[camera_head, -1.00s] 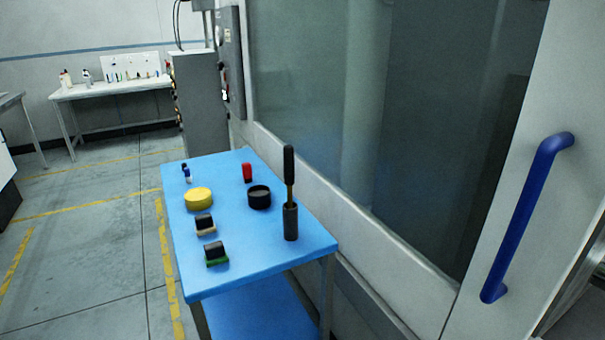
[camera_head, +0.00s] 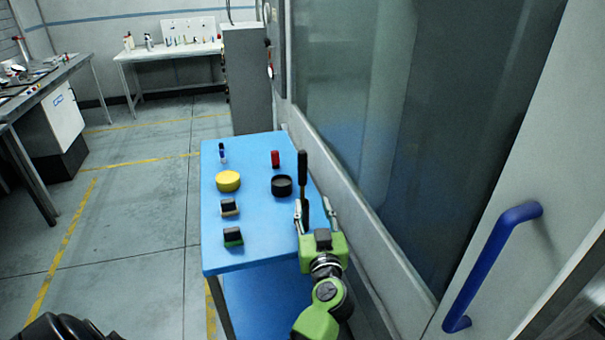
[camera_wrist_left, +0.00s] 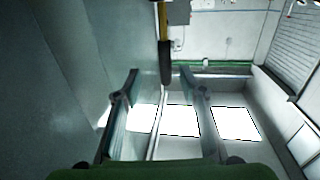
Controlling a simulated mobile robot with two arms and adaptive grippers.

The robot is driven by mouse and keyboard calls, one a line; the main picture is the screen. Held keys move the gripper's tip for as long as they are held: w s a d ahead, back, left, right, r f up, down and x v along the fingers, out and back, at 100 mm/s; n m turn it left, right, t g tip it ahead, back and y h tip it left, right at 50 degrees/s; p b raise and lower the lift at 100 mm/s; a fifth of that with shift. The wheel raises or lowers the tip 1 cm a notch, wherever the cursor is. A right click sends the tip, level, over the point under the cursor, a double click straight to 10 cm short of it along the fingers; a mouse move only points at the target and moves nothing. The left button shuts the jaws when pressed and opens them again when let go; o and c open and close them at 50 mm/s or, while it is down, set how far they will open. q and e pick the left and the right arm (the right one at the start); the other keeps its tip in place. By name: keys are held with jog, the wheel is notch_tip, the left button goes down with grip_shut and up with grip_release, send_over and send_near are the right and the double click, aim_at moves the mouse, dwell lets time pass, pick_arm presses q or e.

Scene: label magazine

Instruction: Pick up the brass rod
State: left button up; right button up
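The brass rod with its long black handle (camera_head: 302,168) stands upright in a dark holder near the right edge of the blue table (camera_head: 262,252). In the left wrist view its dark handle end (camera_wrist_left: 165,64) and a brass-coloured stretch show beyond the fingertips, roughly in line with the gap. My left gripper (camera_head: 316,212), green with pale fingers, is at the table's right side, close to the rod's holder. Its fingers (camera_wrist_left: 159,78) are apart with nothing between them. The gripper partly hides the holder's lower part. My right gripper is not in view.
On the blue table are a yellow round container (camera_head: 228,181), a black round container (camera_head: 281,186), a red item (camera_head: 275,159), a small blue-and-white item (camera_head: 222,153) and two dark-topped blocks (camera_head: 230,208). A glazed wall and blue handle (camera_head: 490,265) stand at right.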

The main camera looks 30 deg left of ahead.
aim_at(303, 180)
pick_arm(q)
jog(key=x, duration=0.8)
jog(key=shift+a+r, duration=0.15)
jog(key=shift+a, duration=0.05)
jog(key=x, duration=0.5)
jog(key=shift+a, duration=0.5)
jog(key=shift+d, duration=0.1)
grip_shut()
